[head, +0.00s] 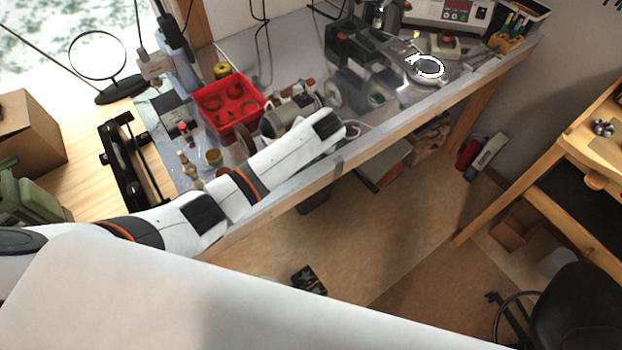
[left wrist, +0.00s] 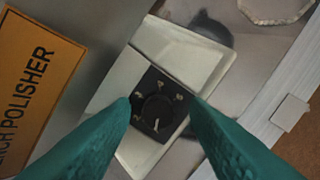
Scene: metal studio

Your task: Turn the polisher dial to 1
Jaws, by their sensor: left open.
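The black dial (left wrist: 157,113), with white markings and a pale pointer line, sits on a pale panel (left wrist: 133,60) in the left wrist view. Its pointer line faces toward the lower side of the picture; the small numbers are too blurred to read surely. My left gripper (left wrist: 161,101) is open, its two green fingers on either side of the dial. I cannot tell if they touch it. In the head view, the polisher (head: 289,112) is partly behind my left arm, which hides the dial. My right gripper is not in view.
A red tray (head: 228,118) stands left of the polisher on the metal bench. The bench's wooden front edge (head: 400,122) runs under my arm.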

